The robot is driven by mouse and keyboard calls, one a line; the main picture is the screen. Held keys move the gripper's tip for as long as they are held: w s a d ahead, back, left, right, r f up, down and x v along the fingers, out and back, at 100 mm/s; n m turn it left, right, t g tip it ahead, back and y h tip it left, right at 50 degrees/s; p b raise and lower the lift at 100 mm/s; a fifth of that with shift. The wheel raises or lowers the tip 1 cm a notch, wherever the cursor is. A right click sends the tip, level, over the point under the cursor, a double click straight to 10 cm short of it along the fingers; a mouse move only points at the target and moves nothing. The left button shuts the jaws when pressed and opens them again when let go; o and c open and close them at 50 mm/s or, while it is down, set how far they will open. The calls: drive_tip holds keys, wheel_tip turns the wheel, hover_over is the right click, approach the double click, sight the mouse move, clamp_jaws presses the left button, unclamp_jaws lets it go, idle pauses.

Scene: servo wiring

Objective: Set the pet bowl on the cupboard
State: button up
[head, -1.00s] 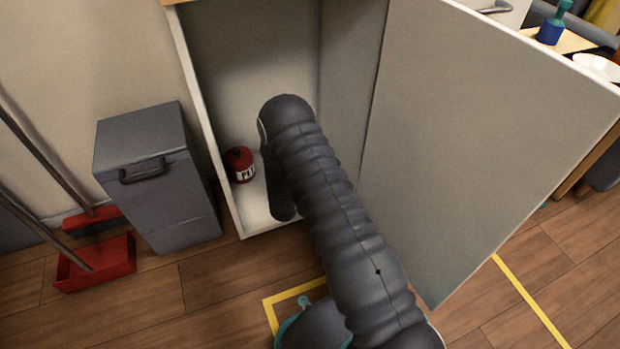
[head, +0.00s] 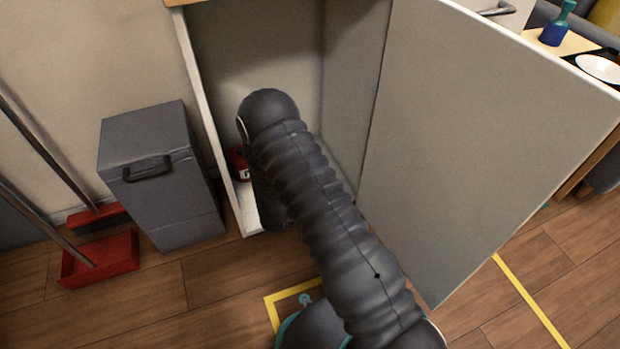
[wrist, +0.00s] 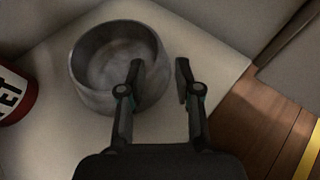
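The grey pet bowl (wrist: 90,85) stands upright on the pale floor inside the cupboard (head: 245,50) in the wrist view. My gripper (wrist: 160,76) is open at the bowl's right rim. Its left finger appears over the bowl's inside, and its right finger is outside the wall. I cannot tell whether either finger touches the rim. In the head view my arm reaches into the open cupboard and hides the bowl and my gripper. A strip of the cupboard's wooden top shows at the upper edge.
The cupboard door (head: 460,150) stands open on the right. A grey bin (head: 160,190) and red dustpan (head: 100,258) stand left.

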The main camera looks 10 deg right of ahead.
drive_tip(key=v, duration=0.4)
drive_tip(key=shift+s+a+r, duration=0.1)
drive_tip(key=shift+s+a, duration=0.15)
drive_tip(key=s+d+r+m+g+h, duration=0.1)
drive_tip(key=s+d+r+m+g, duration=0.3)
drive_tip(key=r, duration=0.4)
drive_tip(key=s+d+r+m+g+h, duration=0.1)
drive_tip(key=s+d+r+m, duration=0.1)
drive_tip(key=d+r+m, duration=0.55)
drive_tip(key=s+d+r+m+g+h, duration=0.1)
drive_tip(key=s+d+r+m+g, duration=0.2)
drive_tip(key=r, duration=0.7)
drive_tip(key=s+r+m+g+y, duration=0.2)
drive_tip(key=s+r+m+y, duration=0.2)
drive_tip(key=s+r+m, duration=0.6)
drive_tip(key=s+a+r+m+t+y, duration=0.4)
drive_tip(key=s+a+r+y, duration=0.1)
drive_tip(key=s, duration=0.7)
drive_tip(key=a+y, duration=0.1)
drive_tip(key=a, duration=0.1)
drive_tip(key=shift+a+r+m, duration=0.3)
drive_tip(key=shift+a+m, duration=0.05)
drive_tip(key=shift+s, duration=0.1)
